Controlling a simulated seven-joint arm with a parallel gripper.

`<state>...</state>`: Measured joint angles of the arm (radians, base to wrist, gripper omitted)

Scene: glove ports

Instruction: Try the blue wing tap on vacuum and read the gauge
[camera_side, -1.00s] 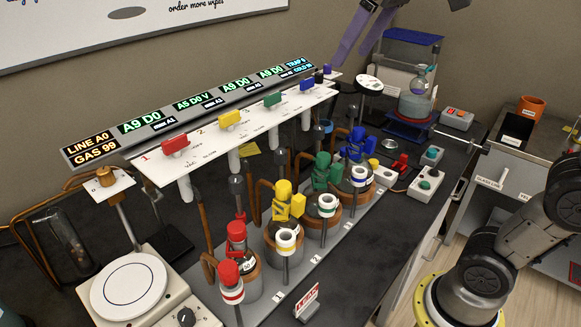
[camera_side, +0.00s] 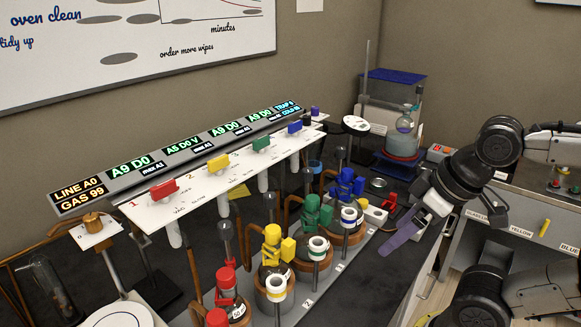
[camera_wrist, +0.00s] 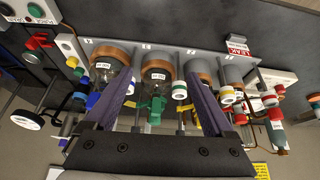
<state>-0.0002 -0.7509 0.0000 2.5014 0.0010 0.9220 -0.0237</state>
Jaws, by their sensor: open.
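A blue wing-shaped tap (camera_side: 294,127) sits at the far end of the white numbered board, after the red, yellow and green ones. Another blue winged fitting (camera_side: 347,188) is on the farthest vessel; it also shows in the wrist view (camera_wrist: 97,101). A round white dial gauge (camera_side: 355,123) stands beyond the board; its reading is too small to tell. My gripper (camera_side: 386,252) hangs low at the right, over the bench front, clear of both blue parts. In the wrist view its purple fingers (camera_wrist: 160,72) are spread, with a vessel and green fitting in view between them.
Yellow (camera_side: 273,243), green (camera_side: 313,212) and red (camera_side: 226,282) fittings top closely spaced vessels. A flask stand (camera_side: 403,140) is at the back. The dark bench front is clear.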

